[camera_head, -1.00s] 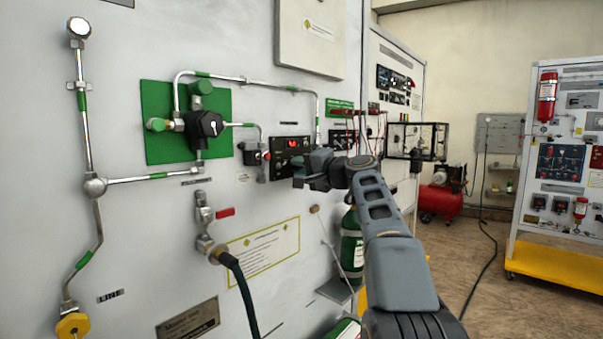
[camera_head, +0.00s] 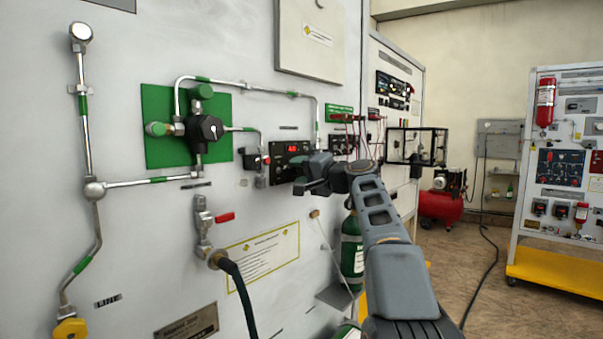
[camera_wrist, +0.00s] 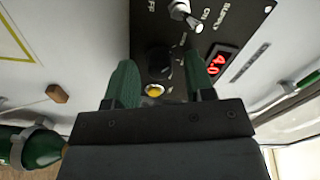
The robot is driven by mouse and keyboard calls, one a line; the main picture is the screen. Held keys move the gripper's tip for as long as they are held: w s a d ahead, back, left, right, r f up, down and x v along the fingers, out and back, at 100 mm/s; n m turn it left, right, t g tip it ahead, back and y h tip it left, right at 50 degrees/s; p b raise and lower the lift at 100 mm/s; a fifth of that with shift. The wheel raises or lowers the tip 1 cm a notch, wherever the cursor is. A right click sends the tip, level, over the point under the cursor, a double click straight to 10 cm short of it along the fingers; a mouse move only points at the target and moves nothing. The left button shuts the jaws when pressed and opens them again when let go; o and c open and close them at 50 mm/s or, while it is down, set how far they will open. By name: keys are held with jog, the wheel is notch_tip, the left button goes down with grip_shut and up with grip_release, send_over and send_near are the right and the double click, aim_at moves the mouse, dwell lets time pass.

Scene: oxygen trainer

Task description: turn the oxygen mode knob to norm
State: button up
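A black control panel (camera_head: 290,160) with a lit red display (camera_head: 292,149) is on the grey wall, just behind my gripper (camera_head: 312,180) in the head view. In the wrist view, my gripper (camera_wrist: 160,72) is open, with two green fingers spread apart. A dark round knob (camera_wrist: 158,58) shows between the fingers, with small markings around it that I cannot read. A round yellow part (camera_wrist: 153,90) lies just below it, near my gripper's base. I cannot tell whether the fingers touch the knob, or where it points.
A metal toggle switch (camera_wrist: 184,12) with on, off and supply lettering sits above the knob in the wrist view. The red display (camera_wrist: 220,64) reads 4.0. A green bottle (camera_head: 352,245) stands below my arm. Metal pipes and a green plate (camera_head: 160,150) are at the left.

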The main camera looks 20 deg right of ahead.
jog(key=b+v, duration=0.1)
jog(key=v, duration=1.2)
jog(key=shift+s+d, duration=0.2)
jog(key=shift+s, duration=0.15)
jog(key=s+a+f+n+g+h+p, duration=0.1)
jog(key=a+f+g+p, duration=0.3)
jog(key=a+p, duration=0.25)
jog(key=s+a+f+n+g+h+p, duration=0.1)
jog(key=s+a+f+g+p, duration=0.15)
jog(key=a+p, duration=0.4)
jog(key=s+a+f+n+g+h+p, duration=0.2)
jog(key=s+f+n+g+p, duration=0.1)
jog(key=s+f+p, duration=0.2)
jog(key=s+a+f+n+g+h+p, duration=0.3)
jog(key=s+f+n+p, duration=0.1)
jog(key=s, duration=0.5)
jog(key=shift+f+p, duration=0.8)
jog(key=shift+p, duration=0.05)
jog(key=shift+s, duration=0.1)
